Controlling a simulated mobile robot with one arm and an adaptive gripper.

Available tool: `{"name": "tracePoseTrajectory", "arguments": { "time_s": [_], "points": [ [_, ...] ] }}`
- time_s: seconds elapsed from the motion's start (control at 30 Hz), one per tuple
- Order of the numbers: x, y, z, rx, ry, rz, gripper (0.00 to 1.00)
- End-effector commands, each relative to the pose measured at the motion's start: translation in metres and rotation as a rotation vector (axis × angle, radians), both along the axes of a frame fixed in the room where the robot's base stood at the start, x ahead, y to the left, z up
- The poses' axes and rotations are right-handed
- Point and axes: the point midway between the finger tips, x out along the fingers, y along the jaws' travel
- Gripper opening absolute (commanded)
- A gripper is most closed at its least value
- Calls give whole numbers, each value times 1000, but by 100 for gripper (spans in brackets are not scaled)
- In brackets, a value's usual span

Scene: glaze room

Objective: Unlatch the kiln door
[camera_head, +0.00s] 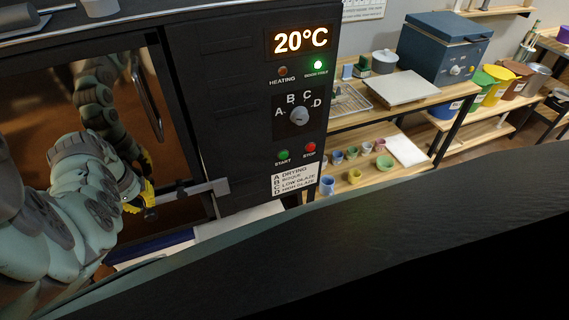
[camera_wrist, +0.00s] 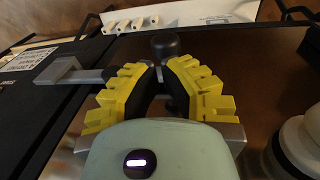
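The kiln (camera_head: 240,60) has a dark control panel on the right and a brown, reflective door (camera_head: 60,85) on the left, mirroring my arm. A grey latch bar (camera_head: 208,188) runs level from the panel across the door's edge; it also shows in the wrist view (camera_wrist: 72,74). My gripper (camera_head: 146,195) is at the bar's left end. In the wrist view its yellow fingers (camera_wrist: 160,70) curve in on both sides of the latch's grey end piece, with a dark round knob (camera_wrist: 164,44) just beyond the tips. The fingers partly hide the latch. The door looks closed.
The panel reads 20°C, with a green lamp lit and a selector knob (camera_head: 299,116). Shelves (camera_head: 345,118) with pots and a blue box (camera_head: 445,48) stand to the right. A white surface (camera_head: 235,222) lies below the kiln.

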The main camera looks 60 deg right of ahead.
Motion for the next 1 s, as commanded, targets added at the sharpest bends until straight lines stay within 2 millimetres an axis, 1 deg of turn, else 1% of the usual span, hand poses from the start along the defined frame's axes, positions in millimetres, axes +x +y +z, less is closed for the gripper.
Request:
{"name": "tracePoseTrajectory", "arguments": {
  "time_s": [0.23,0.5,1.0],
  "points": [
    [1,-2,-12,0,0,0,0],
    [0,-3,-20,0,0,2,0],
    [0,-3,-22,-3,0,2,0]
  ]
}}
